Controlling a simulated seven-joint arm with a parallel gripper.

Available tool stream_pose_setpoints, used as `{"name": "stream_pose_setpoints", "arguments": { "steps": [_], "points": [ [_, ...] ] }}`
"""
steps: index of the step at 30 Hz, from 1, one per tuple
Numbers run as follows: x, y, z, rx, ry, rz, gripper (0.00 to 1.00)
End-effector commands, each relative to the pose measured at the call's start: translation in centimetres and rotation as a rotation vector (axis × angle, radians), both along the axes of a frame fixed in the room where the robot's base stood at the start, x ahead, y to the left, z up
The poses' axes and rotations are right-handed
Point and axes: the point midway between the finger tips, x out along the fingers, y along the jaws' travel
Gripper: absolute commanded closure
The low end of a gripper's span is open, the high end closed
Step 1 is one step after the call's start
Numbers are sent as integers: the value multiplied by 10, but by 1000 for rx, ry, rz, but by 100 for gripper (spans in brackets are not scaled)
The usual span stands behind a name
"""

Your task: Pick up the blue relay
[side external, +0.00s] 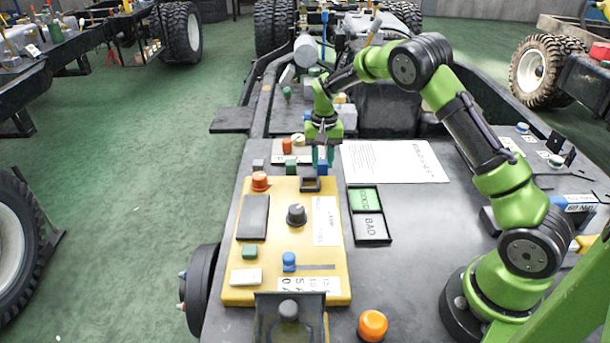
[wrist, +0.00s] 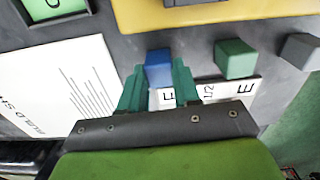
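The blue relay (side external: 322,167) is a small blue block on the dark bench top, just behind the yellow panel. In the wrist view the blue relay (wrist: 158,68) shows in line with the gap between my green fingertips. My gripper (side external: 322,150) points down right over it. In the wrist view my gripper (wrist: 159,84) has its fingers apart, one on each side of the gap, with part of a white label visible between them. I cannot tell whether the fingertips touch the relay.
A green block (side external: 291,166) and a grey block (side external: 258,165) stand in a row to the left. The yellow panel (side external: 334,270) carries knobs and a black socket frame (side external: 310,184). A GOOD/BAD tray (side external: 370,227) and a printed sheet (side external: 395,161) lie to the right.

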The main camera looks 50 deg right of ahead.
Motion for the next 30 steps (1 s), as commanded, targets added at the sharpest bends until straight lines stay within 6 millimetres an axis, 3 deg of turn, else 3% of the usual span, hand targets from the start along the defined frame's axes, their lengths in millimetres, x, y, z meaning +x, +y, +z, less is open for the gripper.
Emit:
{"name": "stream_pose_setpoints", "arguments": {
  "steps": [1, 5, 16, 23, 30],
  "points": [
    [0, 0, 0, 0, 0, 0, 81],
    [0, 0, 0, -1, -1, 0, 100],
    [0, 0, 7, -1, -2, 0, 100],
    [1, 0, 40, 0, -5, 1, 100],
    [-43, 10, 41, 1, 0, 1, 100]
  ]
}}
